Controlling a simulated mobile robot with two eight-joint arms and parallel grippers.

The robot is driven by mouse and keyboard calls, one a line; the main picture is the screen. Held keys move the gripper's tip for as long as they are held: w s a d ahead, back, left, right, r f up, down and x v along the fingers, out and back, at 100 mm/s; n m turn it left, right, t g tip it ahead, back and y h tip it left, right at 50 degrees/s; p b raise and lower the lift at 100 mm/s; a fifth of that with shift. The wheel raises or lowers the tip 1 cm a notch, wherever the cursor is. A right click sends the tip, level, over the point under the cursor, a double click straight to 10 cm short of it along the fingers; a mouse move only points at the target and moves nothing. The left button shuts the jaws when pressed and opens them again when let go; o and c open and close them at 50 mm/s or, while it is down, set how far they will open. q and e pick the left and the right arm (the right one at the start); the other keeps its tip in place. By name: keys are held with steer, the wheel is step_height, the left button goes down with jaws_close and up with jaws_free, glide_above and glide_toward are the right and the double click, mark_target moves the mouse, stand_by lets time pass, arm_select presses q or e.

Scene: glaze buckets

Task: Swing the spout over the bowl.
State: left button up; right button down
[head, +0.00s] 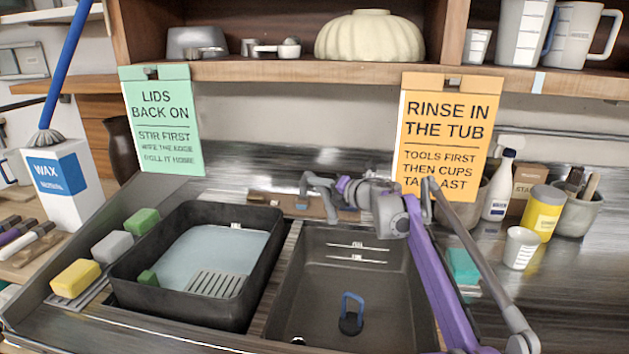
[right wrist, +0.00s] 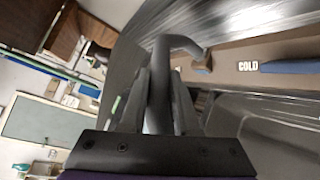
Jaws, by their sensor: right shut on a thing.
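The grey tubular spout (head: 318,188) stands at the back of the sink, above the brown tap ledge (head: 285,204). It shows near the back of the strip between the black tub and the right-hand sink bowl (head: 345,270). My right gripper (head: 344,186) reaches in from the right and is shut on the spout. In the right wrist view the spout (right wrist: 159,85) runs between the two fingers and bends at its far end. The bowl is dark and empty of water, with a blue-handled plug (head: 351,313) in it. My left gripper is not in view.
The black tub (head: 125,280) holds water, a grey grate and a green sponge. Two hanging signs, green (head: 162,120) and orange (head: 447,135), hang behind. A spray bottle (head: 498,185), yellow tin (head: 543,212) and white cup (head: 520,247) stand right of the bowl.

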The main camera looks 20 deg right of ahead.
steer(key=shift+d+f+n+y, duration=0.15)
steer(key=shift+n+y, duration=0.15)
steer(key=c, duration=0.7)
jaws_free()
steer(key=shift+s, duration=0.15)
steer(key=shift+o, duration=0.2)
step_height(320, 180, up, 10)
steer(key=p, duration=0.3)
steer(key=shift+f, duration=0.15)
steer(key=shift+r, duration=0.2)
